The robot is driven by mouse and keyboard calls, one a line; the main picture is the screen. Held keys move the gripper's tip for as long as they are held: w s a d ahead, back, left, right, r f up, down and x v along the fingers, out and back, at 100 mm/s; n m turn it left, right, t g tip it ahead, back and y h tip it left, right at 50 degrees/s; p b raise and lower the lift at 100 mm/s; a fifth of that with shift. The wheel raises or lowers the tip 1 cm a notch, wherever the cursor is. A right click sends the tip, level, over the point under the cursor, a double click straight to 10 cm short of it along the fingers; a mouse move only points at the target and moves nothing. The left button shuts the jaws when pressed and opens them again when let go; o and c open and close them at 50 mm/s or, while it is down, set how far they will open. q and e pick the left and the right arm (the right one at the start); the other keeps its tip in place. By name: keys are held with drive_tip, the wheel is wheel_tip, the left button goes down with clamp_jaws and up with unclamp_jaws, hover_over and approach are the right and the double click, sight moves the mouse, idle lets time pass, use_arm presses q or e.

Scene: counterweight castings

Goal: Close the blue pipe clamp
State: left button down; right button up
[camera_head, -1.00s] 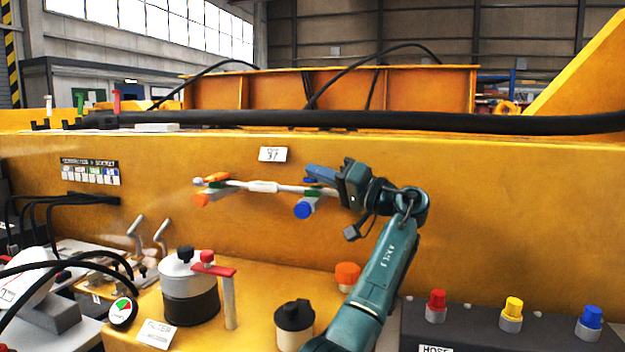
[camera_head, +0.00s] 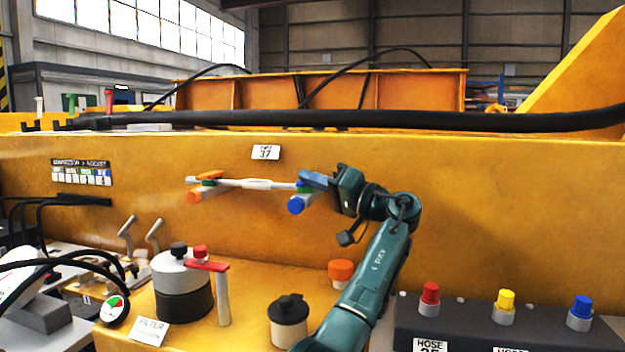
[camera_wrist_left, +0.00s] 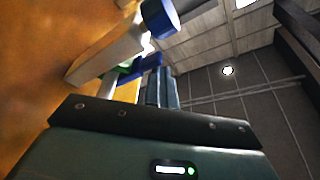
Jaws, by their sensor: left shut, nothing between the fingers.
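The blue pipe clamp sits at the right end of a pale pipe (camera_head: 255,184) on the yellow wall. It has a blue knob (camera_head: 296,205), a green part (camera_head: 305,187) and a blue lever (camera_head: 314,180), which lies low, close over the pipe. My left gripper (camera_head: 333,182) is shut and empty at the lever's right end; its fingers are mostly hidden there. In the left wrist view the shut fingers (camera_wrist_left: 160,85) are beside the blue lever (camera_wrist_left: 146,64), with the blue knob (camera_wrist_left: 160,18) above. I cannot tell whether they touch the lever. My right gripper is out of view.
An orange clamp (camera_head: 193,196) holds the pipe's left end. Below are a filter canister (camera_head: 183,290), a red-handled lever (camera_head: 222,300), a black-capped cup (camera_head: 289,320), an orange cap (camera_head: 341,271) and a dark hose block (camera_head: 460,330). The wall right of my arm is clear.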

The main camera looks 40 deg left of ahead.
use_arm(q)
drive_tip(key=shift+f, duration=0.4)
drive_tip(key=b+v, duration=0.1)
drive_tip(key=v, duration=1.2)
drive_tip(key=shift+r, duration=0.4)
